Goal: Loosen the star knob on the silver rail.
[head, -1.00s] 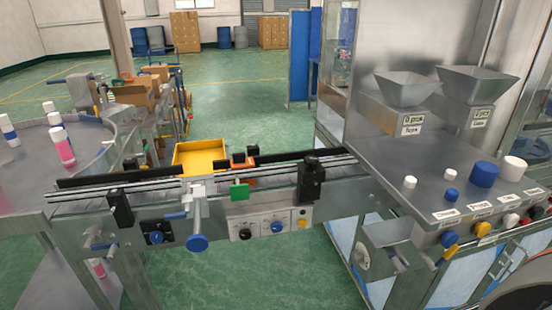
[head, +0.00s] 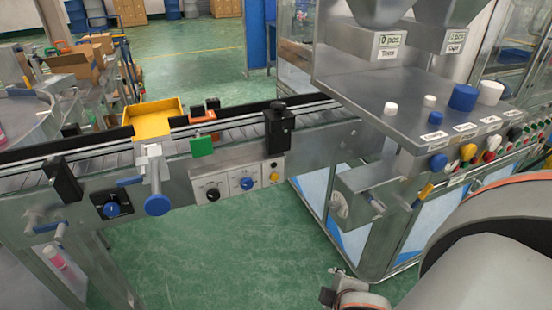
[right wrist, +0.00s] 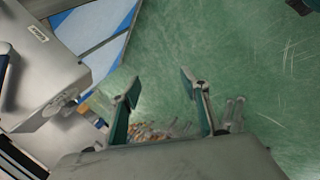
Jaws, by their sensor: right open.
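A round blue knob (head: 157,205) faces me at the front of a silver clamp (head: 150,165) on the silver rail (head: 100,155) along the conveyor, left of centre in the head view. Its star shape is not clear at this size. My right gripper (head: 332,285) is low at the bottom of the head view, well to the right of and below the knob. It is open and empty; its fingers also show in the right wrist view (right wrist: 160,85), over green floor. The knob is not seen in the right wrist view. My left gripper is out of view.
A control panel (head: 240,185) with dials and a black clamp block (head: 279,128) stand right of the knob. A steel table (head: 400,105) with blue and white caps juts out at right. Green floor is free below the conveyor.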

